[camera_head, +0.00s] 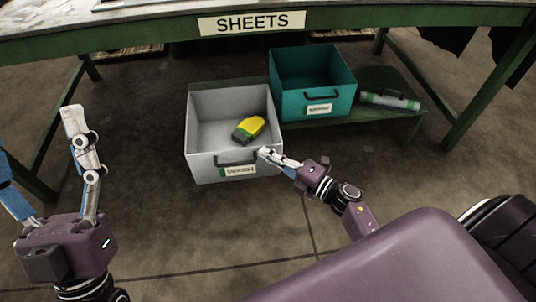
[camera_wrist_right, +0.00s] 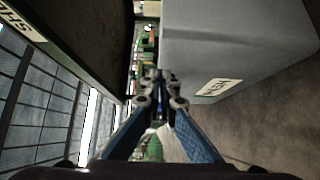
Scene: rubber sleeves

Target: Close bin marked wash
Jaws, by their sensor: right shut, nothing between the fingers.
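The bin marked wash (camera_head: 197,158) is a light grey open box with a label and a dark handle (camera_head: 236,157) on its front. It juts out farther toward me than the teal bin beside it. A yellow and dark object (camera_head: 248,130) lies inside it. My right gripper (camera_head: 264,153) is shut and empty at the right end of the bin's front, by the handle; I cannot tell if it touches. In the right wrist view its fingertips (camera_wrist_right: 158,78) are together beside the grey wall (camera_wrist_right: 225,40) and label (camera_wrist_right: 218,87). My left gripper (camera_head: 38,138) is open, at the far left.
A teal bin (camera_head: 282,85) and a grey-green cylinder (camera_head: 389,101) sit on a low green shelf (camera_head: 392,116) under the green table marked SHEETS (camera_head: 150,31). Table legs (camera_head: 480,100) stand at both sides. The floor (camera_head: 180,225) in front is clear.

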